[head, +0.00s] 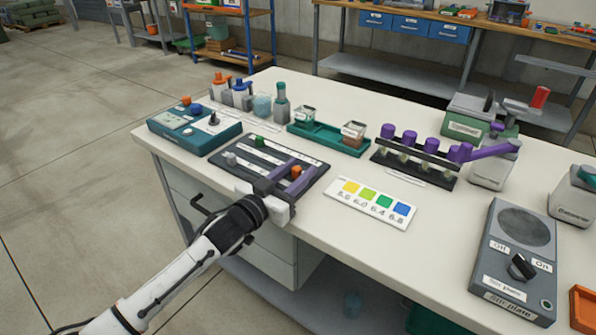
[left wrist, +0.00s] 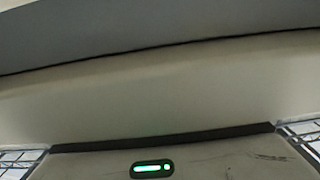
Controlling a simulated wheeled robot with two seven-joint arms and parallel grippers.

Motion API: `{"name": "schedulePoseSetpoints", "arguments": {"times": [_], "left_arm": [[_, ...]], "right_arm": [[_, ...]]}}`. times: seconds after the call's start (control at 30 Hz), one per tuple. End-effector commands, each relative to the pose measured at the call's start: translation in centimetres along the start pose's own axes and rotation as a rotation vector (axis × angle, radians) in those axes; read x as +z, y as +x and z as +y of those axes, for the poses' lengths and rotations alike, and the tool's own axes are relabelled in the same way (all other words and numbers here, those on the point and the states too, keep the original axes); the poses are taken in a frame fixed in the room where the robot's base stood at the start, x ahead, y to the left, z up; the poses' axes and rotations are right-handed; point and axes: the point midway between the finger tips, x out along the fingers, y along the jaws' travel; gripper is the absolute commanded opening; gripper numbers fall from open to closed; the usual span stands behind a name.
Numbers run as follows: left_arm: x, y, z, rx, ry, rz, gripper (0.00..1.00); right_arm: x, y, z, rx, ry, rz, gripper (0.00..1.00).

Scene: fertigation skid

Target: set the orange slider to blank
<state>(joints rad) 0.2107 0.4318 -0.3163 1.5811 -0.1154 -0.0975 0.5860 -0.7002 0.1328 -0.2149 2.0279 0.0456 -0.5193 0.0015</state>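The orange slider (head: 296,171) is a small orange knob on a dark slider board (head: 245,175) near the left front edge of the bench. A green knob (head: 260,141) and a pale grey knob (head: 231,158) sit on other tracks of the same board. White label strips on the board are too small to read. My left gripper (head: 297,170) reaches in over the front edge, its two fingers apart on either side of the orange slider. I cannot tell whether they touch it. The left wrist view shows no slider. My right gripper is not in view.
A teal box with knobs (head: 195,130) stands left of the board. A colour chart (head: 370,202) lies to the right. Behind are bottles (head: 281,103), a green tray (head: 328,138) and a purple-capped rack (head: 415,160). A stir plate (head: 513,262) stands at front right.

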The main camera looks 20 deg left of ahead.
Motion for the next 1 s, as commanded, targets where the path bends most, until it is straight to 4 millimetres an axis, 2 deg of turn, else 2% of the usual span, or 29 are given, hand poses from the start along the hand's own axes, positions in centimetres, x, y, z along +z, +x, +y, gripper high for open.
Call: {"name": "schedulePoseSetpoints", "arguments": {"times": [0.17,0.4,0.63,1.0], "left_arm": [[0.0,0.0,0.0,0.000,0.000,0.000,0.34],[0.0,0.0,0.0,0.000,0.000,0.000,0.00],[0.0,0.0,-0.3,0.000,0.001,0.000,0.00],[0.0,0.0,-7.4,0.000,0.004,-0.001,0.00]], "right_arm": [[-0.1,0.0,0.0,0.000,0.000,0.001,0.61],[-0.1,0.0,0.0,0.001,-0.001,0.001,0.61],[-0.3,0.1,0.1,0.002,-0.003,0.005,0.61],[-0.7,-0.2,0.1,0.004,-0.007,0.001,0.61]]}}
